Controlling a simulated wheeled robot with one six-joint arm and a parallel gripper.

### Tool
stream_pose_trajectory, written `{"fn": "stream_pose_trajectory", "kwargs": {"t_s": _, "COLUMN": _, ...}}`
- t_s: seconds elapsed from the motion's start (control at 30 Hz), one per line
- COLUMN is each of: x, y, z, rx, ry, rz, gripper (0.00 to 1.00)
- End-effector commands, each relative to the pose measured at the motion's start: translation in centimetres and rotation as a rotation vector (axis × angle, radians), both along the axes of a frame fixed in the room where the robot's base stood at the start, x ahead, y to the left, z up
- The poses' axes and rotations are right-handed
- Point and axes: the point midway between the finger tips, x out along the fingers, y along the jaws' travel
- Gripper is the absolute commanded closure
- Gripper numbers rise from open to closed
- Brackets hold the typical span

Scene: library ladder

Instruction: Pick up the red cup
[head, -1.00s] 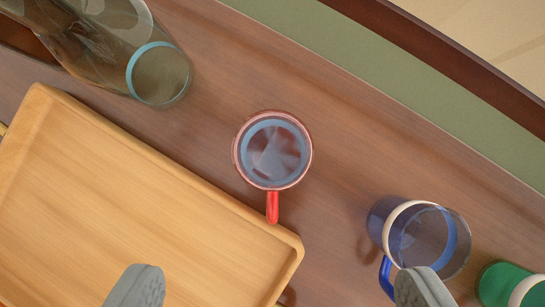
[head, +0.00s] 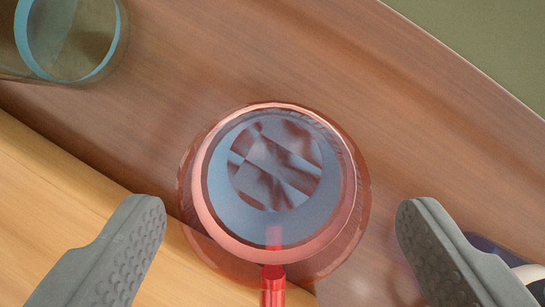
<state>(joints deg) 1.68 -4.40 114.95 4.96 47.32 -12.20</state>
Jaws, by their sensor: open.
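The red cup (head: 340,215) stands upright in the middle of the head view, seen from above. It has a clear reddish wall, a pinkish rim and a bluish inside. Its red handle (head: 273,287) points toward the bottom of the picture. My gripper (head: 280,222) is open, with one grey finger on each side of the cup and a visible gap between each finger and the cup. The fingers look nearer to the camera than the table. I cannot tell their exact height against the cup.
A wooden tray (head: 50,200) lies at the left, close to the cup. A clear vessel with a blue band (head: 70,45) is at the upper left. Part of a dark blue cup (head: 490,246) shows behind the right finger. The brown table (head: 300,50) is bare above the cup.

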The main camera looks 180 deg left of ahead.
Motion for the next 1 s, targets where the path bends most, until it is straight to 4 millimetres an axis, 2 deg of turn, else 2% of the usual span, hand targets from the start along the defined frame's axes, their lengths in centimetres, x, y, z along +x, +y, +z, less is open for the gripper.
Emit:
{"fn": "stream_pose_trajectory", "kwargs": {"t_s": 0.3, "x": 1.6, "y": 0.5, "z": -3.7, "rx": 0.001, "ry": 0.003, "rz": 0.0, "gripper": 0.19}}
{"fn": "stream_pose_trajectory", "kwargs": {"t_s": 0.57, "x": 1.8, "y": 0.5, "z": -4.0, "rx": 0.0, "ry": 0.0, "rz": 0.0, "gripper": 0.19}}
{"fn": "stream_pose_trajectory", "kwargs": {"t_s": 0.83, "x": 1.7, "y": 0.5, "z": -4.0, "rx": 0.0, "ry": 0.0, "rz": 0.0, "gripper": 0.72}}
{"fn": "stream_pose_trajectory", "kwargs": {"t_s": 1.0, "x": 1.8, "y": 0.5, "z": -4.0, "rx": 0.0, "ry": 0.0, "rz": 0.0, "gripper": 0.72}}
